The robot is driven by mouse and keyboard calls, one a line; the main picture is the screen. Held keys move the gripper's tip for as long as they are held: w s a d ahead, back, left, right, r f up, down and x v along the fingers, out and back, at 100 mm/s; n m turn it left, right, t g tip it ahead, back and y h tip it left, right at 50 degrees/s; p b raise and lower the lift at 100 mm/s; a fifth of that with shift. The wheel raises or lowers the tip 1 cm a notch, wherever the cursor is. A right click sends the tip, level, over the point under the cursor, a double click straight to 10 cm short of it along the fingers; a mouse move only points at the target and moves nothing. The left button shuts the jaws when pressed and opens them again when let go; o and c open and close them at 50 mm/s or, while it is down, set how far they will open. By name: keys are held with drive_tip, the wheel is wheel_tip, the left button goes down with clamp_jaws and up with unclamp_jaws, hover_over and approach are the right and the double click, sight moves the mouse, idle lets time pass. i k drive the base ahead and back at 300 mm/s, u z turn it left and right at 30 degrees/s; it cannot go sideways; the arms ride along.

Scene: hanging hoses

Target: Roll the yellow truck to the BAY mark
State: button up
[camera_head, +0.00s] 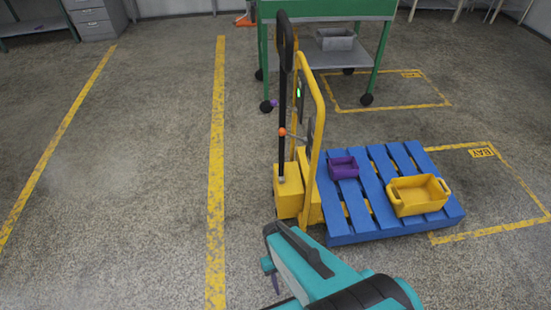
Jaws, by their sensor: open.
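The yellow truck (288,195) is a pallet truck with a black tiller handle, an orange knob on it, and a yellow frame. It stands upright at the picture's middle, its forks under a blue pallet (355,220). A purple bin (343,168) and a yellow bin (420,194) sit on the pallet. The BAY mark (481,153) lies in a yellow floor outline at right. The pallet's right part overlaps this outline; the truck's body is left of it. My gripper (271,275) shows only partly beside my teal arm, below and left of the truck, open and apart from it.
A green wheeled table (325,10) with a grey tray (335,39) on its lower shelf stands behind the truck. Another yellow outline (393,107) lies by it. A grey drawer cabinet (92,18) stands far left. The floor between the two long yellow lines is clear.

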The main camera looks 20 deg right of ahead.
sight(289, 197)
drive_tip(key=u, duration=0.45)
drive_tip(key=i, duration=1.25)
drive_tip(key=u, duration=0.3)
drive_tip(key=i, duration=1.55)
drive_tip(key=z, duration=0.25)
